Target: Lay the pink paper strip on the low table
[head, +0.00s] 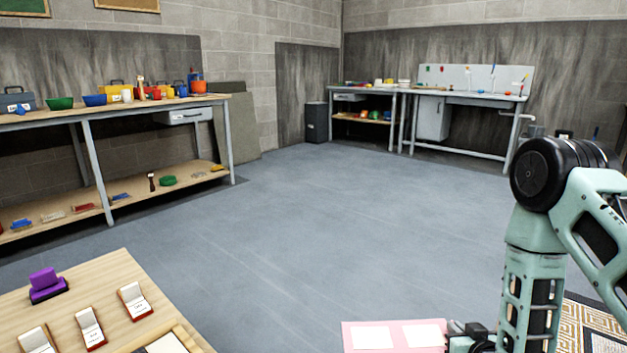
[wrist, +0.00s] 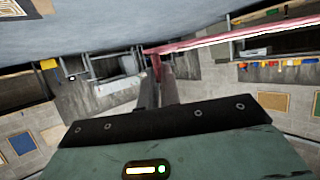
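In the wrist view the strip (wrist: 205,42) is seen nearly edge-on, running from my fingertips to the upper right. My gripper (wrist: 157,75) is closed on its near edge; in the head view my gripper (head: 456,338) is at the strip's right side. The strip appears held up above the floor. A low wooden table (head: 95,270) stands at the lower left, apart from the strip; I cannot tell if it is the task's table.
On the wooden table are a purple block (head: 46,284) and several small open boxes (head: 134,300). A long workbench (head: 110,106) stands at the left wall, more benches (head: 465,95) at the back. A patterned rug (head: 590,325) lies lower right. The grey floor between is clear.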

